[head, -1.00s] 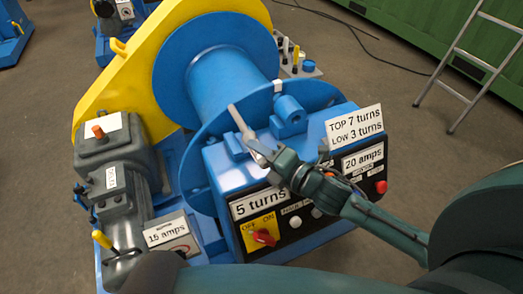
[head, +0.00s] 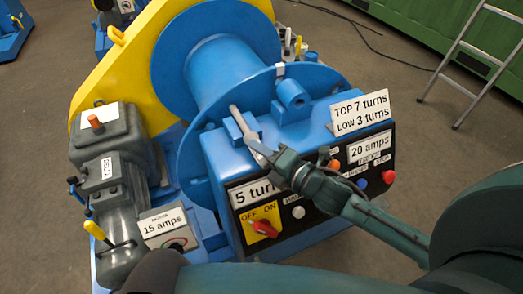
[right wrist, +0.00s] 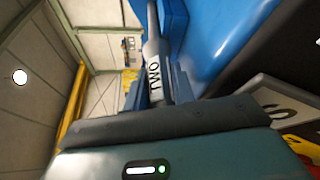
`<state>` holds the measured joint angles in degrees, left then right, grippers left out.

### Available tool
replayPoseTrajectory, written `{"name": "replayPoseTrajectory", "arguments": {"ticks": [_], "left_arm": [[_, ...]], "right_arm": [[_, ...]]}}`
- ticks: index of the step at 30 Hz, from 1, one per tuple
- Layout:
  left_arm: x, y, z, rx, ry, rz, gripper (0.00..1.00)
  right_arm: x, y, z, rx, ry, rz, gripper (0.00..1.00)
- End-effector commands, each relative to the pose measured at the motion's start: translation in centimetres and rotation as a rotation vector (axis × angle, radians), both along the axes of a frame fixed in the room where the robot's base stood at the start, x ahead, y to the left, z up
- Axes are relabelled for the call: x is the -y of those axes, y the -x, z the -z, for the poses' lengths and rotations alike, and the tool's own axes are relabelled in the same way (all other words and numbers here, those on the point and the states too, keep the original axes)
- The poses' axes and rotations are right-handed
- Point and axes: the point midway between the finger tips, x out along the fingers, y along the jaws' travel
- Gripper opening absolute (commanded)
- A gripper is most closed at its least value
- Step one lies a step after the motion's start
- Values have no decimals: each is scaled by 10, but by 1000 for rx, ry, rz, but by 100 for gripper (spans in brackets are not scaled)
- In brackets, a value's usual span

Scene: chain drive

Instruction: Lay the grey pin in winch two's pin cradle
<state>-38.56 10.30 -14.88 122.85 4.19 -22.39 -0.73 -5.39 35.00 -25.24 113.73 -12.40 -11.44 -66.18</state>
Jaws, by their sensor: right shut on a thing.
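The grey pin (head: 242,124) slants up and left over the top of winch two's blue control box, its far end in front of the drum's flange. My right gripper (head: 270,160) is shut on its near end, above the panel's upper edge. In the right wrist view the pin (right wrist: 152,48) runs away between the fingers and bears the word TWO. A small blue block (head: 233,132) on the box top lies right by the pin and looks like the pin cradle. I cannot tell whether the pin touches it. My left gripper is not in view.
A second blue block with a round boss (head: 291,95) stands to the right on the box. A white turns sign (head: 361,110) stands at its right edge. The panel has a red switch (head: 264,229). A grey motor (head: 120,195) stands left, a ladder (head: 470,75) far right.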

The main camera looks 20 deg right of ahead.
Motion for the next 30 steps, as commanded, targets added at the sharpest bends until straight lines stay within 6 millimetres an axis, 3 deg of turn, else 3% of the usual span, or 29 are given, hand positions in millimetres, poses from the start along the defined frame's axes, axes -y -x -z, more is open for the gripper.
{"name": "replayPoseTrajectory", "arguments": {"ticks": [15,16,24,30], "left_arm": [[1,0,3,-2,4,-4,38],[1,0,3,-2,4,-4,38],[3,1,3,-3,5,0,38],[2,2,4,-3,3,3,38]], "right_arm": [[0,0,4,6,-1,-2,0],[0,0,3,6,-1,-2,28],[0,0,5,1,0,0,50],[1,0,8,-6,3,2,51]]}}
